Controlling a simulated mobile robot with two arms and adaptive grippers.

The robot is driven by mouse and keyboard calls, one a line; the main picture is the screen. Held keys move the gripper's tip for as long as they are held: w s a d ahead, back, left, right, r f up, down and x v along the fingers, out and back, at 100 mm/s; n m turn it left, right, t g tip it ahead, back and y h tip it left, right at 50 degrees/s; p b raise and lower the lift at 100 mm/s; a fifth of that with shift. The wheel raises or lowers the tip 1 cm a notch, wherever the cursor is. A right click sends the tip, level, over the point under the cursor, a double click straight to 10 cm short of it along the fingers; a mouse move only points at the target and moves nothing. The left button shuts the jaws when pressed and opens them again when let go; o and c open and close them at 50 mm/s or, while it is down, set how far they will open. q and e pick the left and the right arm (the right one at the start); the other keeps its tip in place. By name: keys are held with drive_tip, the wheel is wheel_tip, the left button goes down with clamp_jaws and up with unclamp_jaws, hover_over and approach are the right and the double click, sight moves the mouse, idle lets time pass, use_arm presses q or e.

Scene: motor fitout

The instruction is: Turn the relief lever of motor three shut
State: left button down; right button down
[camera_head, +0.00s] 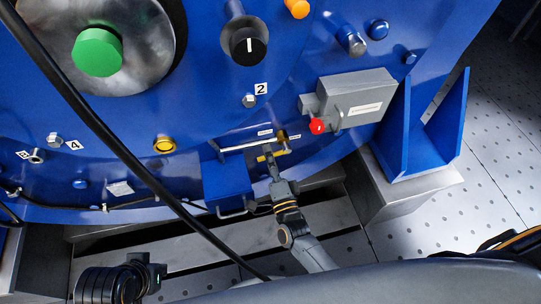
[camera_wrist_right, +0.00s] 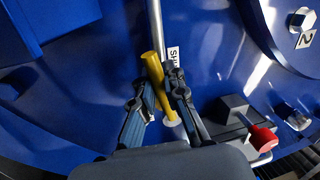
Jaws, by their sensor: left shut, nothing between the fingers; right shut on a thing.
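The relief lever is a yellow bar (camera_wrist_right: 152,68) in the right wrist view, lying across a silver pipe (camera_wrist_right: 157,25). A white label reading "SHUT" (camera_wrist_right: 173,57) is beside it. My right gripper (camera_wrist_right: 158,92) is shut on the lever, one finger on each side. In the head view the lever (camera_head: 279,152) shows in part low on the blue motor (camera_head: 330,40), with my right gripper (camera_head: 270,162) at it. My left gripper (camera_head: 150,276) is at the lower left of the head view, apart from the motor; its fingers are hard to make out.
A grey box (camera_head: 357,97) with a red knob (camera_head: 317,126) is right of the lever. A blue box (camera_head: 228,182) with a handle is at its left. A black cable (camera_head: 110,140) crosses the head view. A blue bracket (camera_head: 395,130) stands at the right.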

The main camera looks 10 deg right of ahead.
drive_tip(key=shift+s+r+m+h, duration=0.1)
drive_tip(key=shift+r+m+h, duration=0.05)
drive_tip(key=shift+m, duration=0.5)
drive_tip(key=shift+r+m+h, duration=0.1)
drive_tip(key=shift+m+h, duration=0.05)
drive_tip(key=shift+m, duration=0.5)
drive_tip(key=c, duration=1.4)
unclamp_jaws()
drive_tip(key=shift+r, duration=0.2)
drive_tip(key=s, duration=0.4)
drive_tip(key=s+f, duration=0.1)
drive_tip(key=s, duration=0.2)
drive_tip(key=s+f, duration=0.1)
drive_tip(key=s, duration=0.3)
drive_tip(key=shift+s+d+f, duration=0.2)
drive_tip(key=shift+s, duration=0.15)
drive_tip(key=shift+w, duration=0.1)
